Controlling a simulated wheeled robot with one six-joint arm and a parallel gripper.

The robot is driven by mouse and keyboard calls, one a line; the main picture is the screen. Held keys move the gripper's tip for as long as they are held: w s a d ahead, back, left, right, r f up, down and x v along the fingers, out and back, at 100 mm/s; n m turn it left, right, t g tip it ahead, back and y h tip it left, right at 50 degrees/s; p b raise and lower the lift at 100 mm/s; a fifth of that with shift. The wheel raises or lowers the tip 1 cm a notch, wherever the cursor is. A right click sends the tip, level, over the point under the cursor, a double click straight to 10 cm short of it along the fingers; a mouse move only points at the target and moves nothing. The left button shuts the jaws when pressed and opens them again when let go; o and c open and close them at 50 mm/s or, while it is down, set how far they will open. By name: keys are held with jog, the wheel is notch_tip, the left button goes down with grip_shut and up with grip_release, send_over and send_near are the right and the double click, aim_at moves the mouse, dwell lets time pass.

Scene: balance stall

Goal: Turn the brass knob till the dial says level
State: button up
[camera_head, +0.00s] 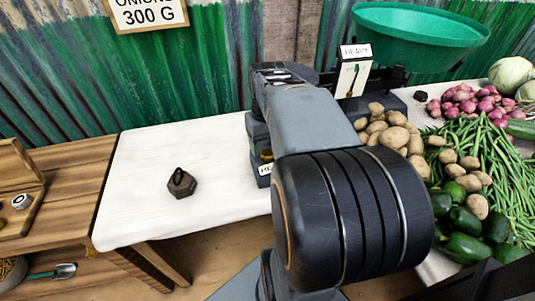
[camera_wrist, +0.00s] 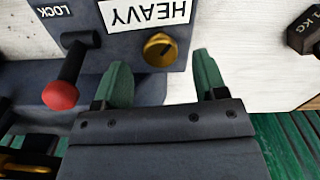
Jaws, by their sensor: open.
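The brass knob (camera_wrist: 160,50) sits on the dark scale body beside an upside-down HEAVY label (camera_wrist: 146,14) in the wrist view. My gripper (camera_wrist: 160,68) is open, with its green fingertips spread to either side of the knob. The knob shows in the gap between them, nearer the left finger, and neither finger visibly grips it. In the head view my arm hides the gripper and much of the scale. The dial (camera_head: 349,79) stands upright behind the arm under a HEAVY sign (camera_head: 356,51). Its pointer is too small to read.
A red-tipped lever (camera_wrist: 62,92) beside a LOCK label stands left of my gripper in the wrist view. A dark weight (camera_head: 182,184) sits on the white tabletop (camera_head: 150,220). A green pan (camera_head: 420,35) and potatoes (camera_head: 392,136) lie to the right.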

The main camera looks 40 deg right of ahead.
aim_at(266, 154)
jog(key=shift+f+b, duration=0.3)
jog(key=shift+f, duration=1.05)
jog(key=c, duration=0.9)
